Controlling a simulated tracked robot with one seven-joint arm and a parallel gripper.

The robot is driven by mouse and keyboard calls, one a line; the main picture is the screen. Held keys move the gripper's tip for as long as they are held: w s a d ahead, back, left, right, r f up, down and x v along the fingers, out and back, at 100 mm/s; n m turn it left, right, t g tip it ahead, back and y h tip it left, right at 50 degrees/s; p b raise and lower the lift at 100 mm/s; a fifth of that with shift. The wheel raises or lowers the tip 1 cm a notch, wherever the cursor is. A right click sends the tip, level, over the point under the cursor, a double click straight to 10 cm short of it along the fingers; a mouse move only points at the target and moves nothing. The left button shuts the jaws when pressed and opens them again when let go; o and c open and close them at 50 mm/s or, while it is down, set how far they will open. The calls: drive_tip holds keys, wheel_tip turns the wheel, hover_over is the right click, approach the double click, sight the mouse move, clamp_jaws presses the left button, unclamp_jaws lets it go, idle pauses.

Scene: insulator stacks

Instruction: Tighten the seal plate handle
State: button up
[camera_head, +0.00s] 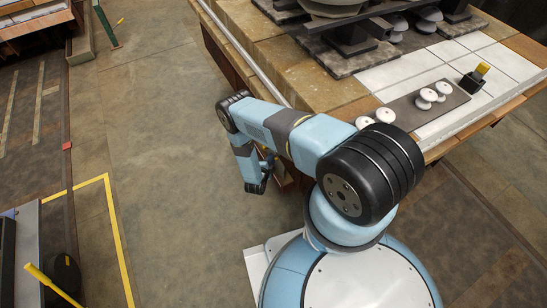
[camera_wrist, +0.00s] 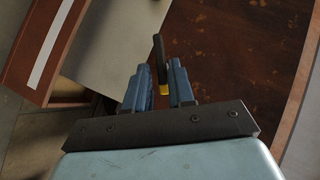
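A dark upright handle (camera_wrist: 158,55) with a yellow end (camera_wrist: 163,88) shows in the wrist view, most likely the seal plate handle. It stands against a brown rusty-looking panel (camera_wrist: 235,50). My gripper (camera_wrist: 160,66) has its two blue fingers on either side of the handle's yellow end. The gap between the fingers is narrow, and I cannot tell whether they press on the handle. In the head view my gripper (camera_head: 262,182) is low beside the workbench's left side, partly hidden by my arm. The handle is not clear in that view.
The workbench (camera_head: 285,75) carries insulator stacks (camera_head: 335,8), and a grey plate (camera_head: 445,100) with several white discs. A black holder with a yellow top (camera_head: 474,78) stands at its right. The floor left of my arm (camera_head: 150,130) is clear. A yellow line (camera_head: 118,240) crosses it.

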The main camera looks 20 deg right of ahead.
sight(276, 155)
drive_tip(key=shift+x, duration=2.1)
clamp_jaws()
